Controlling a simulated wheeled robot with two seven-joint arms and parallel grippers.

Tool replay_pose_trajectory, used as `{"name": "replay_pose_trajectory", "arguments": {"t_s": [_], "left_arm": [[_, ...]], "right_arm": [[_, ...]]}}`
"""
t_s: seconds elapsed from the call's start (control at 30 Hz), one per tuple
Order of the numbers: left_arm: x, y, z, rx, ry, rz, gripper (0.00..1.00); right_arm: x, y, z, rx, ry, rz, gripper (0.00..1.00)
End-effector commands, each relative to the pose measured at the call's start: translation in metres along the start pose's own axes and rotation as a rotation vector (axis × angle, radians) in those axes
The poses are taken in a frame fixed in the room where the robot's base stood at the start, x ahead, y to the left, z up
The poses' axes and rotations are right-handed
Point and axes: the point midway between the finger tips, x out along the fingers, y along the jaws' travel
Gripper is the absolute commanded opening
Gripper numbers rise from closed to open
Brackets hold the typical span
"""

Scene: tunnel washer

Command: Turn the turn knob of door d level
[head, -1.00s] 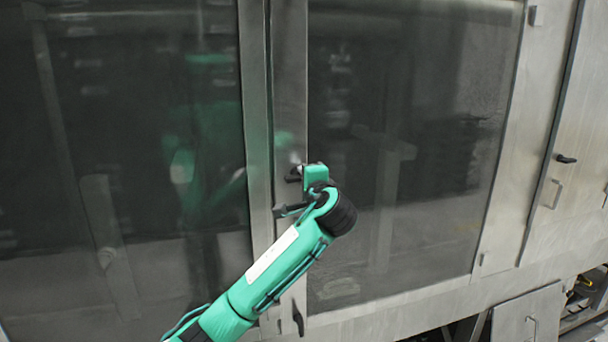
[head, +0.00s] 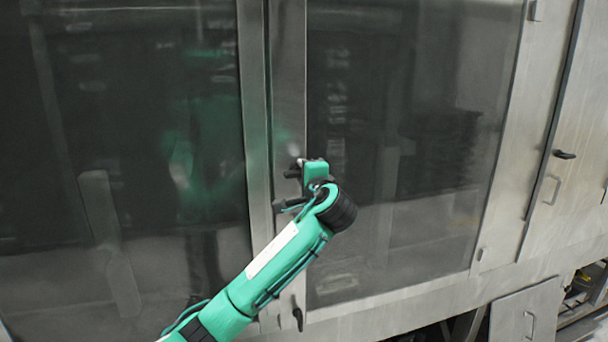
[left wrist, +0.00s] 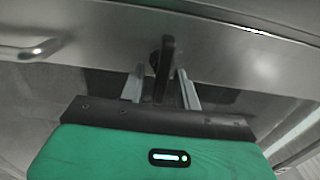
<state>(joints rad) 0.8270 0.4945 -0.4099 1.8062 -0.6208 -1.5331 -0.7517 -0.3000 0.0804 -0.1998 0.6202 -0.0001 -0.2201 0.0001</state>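A black turn knob (left wrist: 166,62) sits on a steel strip in the left wrist view. It stands between the two metal fingers of my left gripper (left wrist: 161,83), with a gap visible on each side. In the head view my left gripper (head: 293,170) is at the narrow steel upright between two dark windows, its fingers partly hidden by its green body. The knob there is mostly hidden, so I cannot tell its angle in that view. No door letter is readable. My right gripper is not in view.
Another black handle (head: 298,316) is lower on the same upright, close to my left arm. A further black knob (head: 564,155) and a bar handle (head: 552,190) are on the steel panel at right. A large dark window (head: 400,120) fills the middle.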

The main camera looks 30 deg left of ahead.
Motion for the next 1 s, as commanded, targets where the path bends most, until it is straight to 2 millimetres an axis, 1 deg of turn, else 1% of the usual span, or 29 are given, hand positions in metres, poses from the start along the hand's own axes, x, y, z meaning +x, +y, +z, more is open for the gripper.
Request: {"name": "replay_pose_trajectory", "arguments": {"t_s": [0.17, 0.4, 0.5, 0.6, 0.7, 0.8, 1.0], "left_arm": [[-0.022, 0.005, -0.001, -0.003, 0.004, -0.001, 0.33], [-0.078, 0.006, -0.002, -0.005, 0.005, -0.002, 0.33], [-0.099, 0.005, -0.002, -0.004, 0.005, -0.002, 0.33], [-0.116, 0.004, -0.002, -0.003, 0.005, -0.001, 0.33], [-0.128, 0.003, -0.002, -0.002, 0.004, -0.001, 0.33], [-0.134, 0.002, -0.001, -0.001, 0.002, 0.000, 0.33], [-0.137, 0.000, -0.001, 0.001, 0.001, 0.000, 0.33]], "right_arm": [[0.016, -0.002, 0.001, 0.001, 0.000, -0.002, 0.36], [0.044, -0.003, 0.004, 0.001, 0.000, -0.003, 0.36], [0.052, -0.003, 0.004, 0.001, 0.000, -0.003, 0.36], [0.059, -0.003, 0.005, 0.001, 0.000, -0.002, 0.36], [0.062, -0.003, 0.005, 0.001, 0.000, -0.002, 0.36], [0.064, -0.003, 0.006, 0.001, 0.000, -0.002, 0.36], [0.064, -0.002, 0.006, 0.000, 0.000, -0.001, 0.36]]}}
